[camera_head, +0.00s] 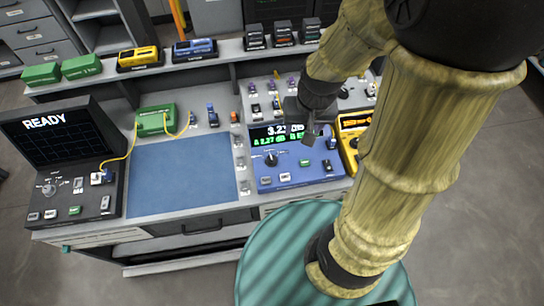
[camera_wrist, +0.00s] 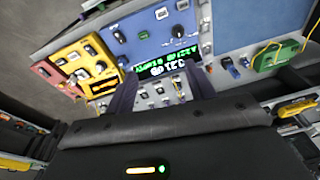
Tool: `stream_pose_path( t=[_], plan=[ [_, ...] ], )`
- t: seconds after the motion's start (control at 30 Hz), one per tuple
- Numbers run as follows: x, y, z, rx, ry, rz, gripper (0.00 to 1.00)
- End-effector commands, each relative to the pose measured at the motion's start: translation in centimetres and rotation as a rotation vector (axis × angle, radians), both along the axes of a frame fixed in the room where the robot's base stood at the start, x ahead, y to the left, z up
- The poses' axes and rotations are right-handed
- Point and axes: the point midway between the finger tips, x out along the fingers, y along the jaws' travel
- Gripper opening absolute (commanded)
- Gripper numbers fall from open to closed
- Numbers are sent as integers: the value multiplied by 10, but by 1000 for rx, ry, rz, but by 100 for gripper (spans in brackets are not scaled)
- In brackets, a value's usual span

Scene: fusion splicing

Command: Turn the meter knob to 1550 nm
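The blue meter (camera_head: 313,178) stands on the bench, right of the blue mat. Its lit display (camera_head: 283,134) shows white and green figures, partly hidden by my gripper. The black knob (camera_head: 271,159) sits on the left of its panel; its exact setting is too small to read. The meter (camera_wrist: 205,35) and knob (camera_wrist: 181,31) appear inverted at the top of the wrist view. My gripper (camera_head: 318,140) is above the display's right side, apart from the knob. In the wrist view its two fingers (camera_wrist: 161,92) are spread with nothing held between them.
A yellow device (camera_head: 350,142) stands close right of the meter. The blue mat (camera_head: 180,178) is clear. A green box (camera_head: 155,119) with yellow cable and a splicer reading READY (camera_head: 60,135) stand left.

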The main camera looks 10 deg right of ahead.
Motion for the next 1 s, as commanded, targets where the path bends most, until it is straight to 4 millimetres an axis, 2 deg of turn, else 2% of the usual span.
stream_pose_path(
  t=[0.23, 0.53, 0.7, 1.0],
  plan=[
    [36, 28, -46, 42, 134, -162, 54],
    [77, 58, -98, 4, 182, -326, 54],
    [87, 64, -108, -7, 172, -357, 54],
    [87, 64, -108, -5, 172, -360, 54]
  ],
)
